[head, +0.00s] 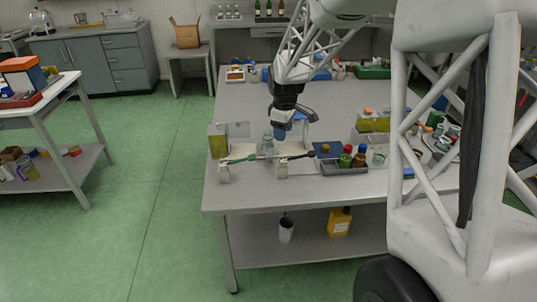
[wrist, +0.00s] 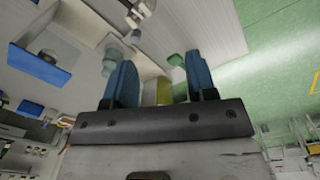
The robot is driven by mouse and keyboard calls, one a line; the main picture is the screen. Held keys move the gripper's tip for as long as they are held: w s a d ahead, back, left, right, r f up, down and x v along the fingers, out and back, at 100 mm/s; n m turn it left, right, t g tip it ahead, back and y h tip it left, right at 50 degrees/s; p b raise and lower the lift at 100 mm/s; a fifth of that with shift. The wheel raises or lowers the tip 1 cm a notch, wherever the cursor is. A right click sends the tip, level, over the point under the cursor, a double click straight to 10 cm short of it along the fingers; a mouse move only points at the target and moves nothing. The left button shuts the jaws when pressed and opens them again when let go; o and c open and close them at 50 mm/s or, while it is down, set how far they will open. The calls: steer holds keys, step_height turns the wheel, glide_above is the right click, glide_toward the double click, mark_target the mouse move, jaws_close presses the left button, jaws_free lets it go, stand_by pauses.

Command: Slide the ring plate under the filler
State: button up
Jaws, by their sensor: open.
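My gripper (head: 283,132) hangs over the front part of the table, close to a clear bottle (head: 268,145). In the wrist view its two blue fingers (wrist: 160,85) stand apart with nothing visibly held between them. I cannot tell surely which piece is the ring plate or which is the filler. The arm hides part of the area behind the gripper.
A yellow-green container (head: 218,141) stands left of the bottle. More containers (head: 374,121) crowd the right side. The middle-left of the grey table (head: 240,100) is clear.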

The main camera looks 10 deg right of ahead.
mark_target(269, 156)
steer(key=w+a+f+n, duration=0.1)
steer(key=w+f, duration=0.3)
steer(key=w+a+f+n, duration=0.1)
steer(key=w+f, duration=0.2)
steer(key=f, duration=0.1)
steer(key=w+a+f+n, duration=0.1)
steer(key=w+f+n, duration=0.1)
steer(key=w+f, duration=0.2)
steer(key=shift+w+a+f+g, duration=0.1)
steer(key=shift+w+f+g, duration=0.2)
steer(key=shift+f, duration=0.1)
steer(key=shift+f, duration=3.85)
jaws_close()
